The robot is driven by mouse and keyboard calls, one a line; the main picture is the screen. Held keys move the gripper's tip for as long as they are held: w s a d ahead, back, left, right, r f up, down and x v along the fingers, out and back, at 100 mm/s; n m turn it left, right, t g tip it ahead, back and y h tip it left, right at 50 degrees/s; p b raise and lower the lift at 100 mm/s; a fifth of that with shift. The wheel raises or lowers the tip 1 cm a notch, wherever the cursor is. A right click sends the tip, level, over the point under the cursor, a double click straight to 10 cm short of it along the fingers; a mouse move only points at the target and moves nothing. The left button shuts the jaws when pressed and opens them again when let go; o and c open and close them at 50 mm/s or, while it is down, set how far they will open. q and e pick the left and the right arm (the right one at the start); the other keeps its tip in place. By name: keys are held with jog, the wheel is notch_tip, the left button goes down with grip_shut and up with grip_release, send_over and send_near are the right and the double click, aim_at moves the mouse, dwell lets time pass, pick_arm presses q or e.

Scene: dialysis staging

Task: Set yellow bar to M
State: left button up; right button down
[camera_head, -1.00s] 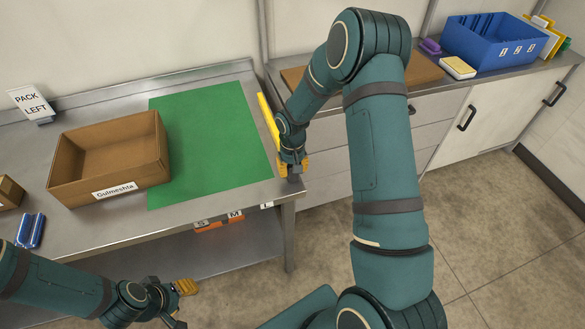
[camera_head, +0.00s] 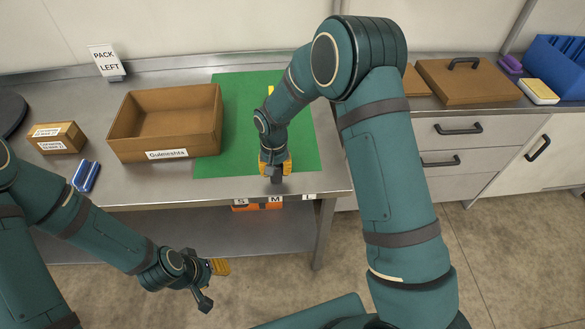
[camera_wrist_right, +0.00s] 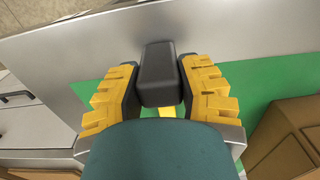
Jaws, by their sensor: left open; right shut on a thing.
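The yellow bar (camera_head: 270,90) is mostly hidden behind my right arm in the head view. A short piece of it (camera_wrist_right: 166,111) shows behind a dark end block (camera_wrist_right: 158,75) in the right wrist view. My right gripper (camera_head: 276,172) is shut on this block, near the table's front edge. The block is roughly in line with the M label (camera_head: 275,200). The S label (camera_head: 241,202) is to its left and the L label (camera_head: 309,197) to its right. The green mat (camera_head: 232,105) lies under the arm. My left gripper (camera_head: 213,284) is open and empty, in front of the table.
An open cardboard box (camera_head: 165,155) labelled Gulmeshta stands left of the gripper, partly over the mat. A small carton (camera_head: 58,138), a blue item (camera_head: 86,176) and a PACK LEFT sign (camera_head: 105,62) are further left. The mat's right strip is clear.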

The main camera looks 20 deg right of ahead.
jog(key=shift+a+f, duration=0.15)
jog(key=shift+a, duration=0.2)
jog(key=c, duration=0.5)
grip_release()
jog(key=shift+c, duration=0.2)
jog(key=shift+w+r, duration=0.1)
jog(key=shift+r, duration=0.5)
notch_tip(320, 180, up, 11)
jog(key=shift+f, duration=0.15)
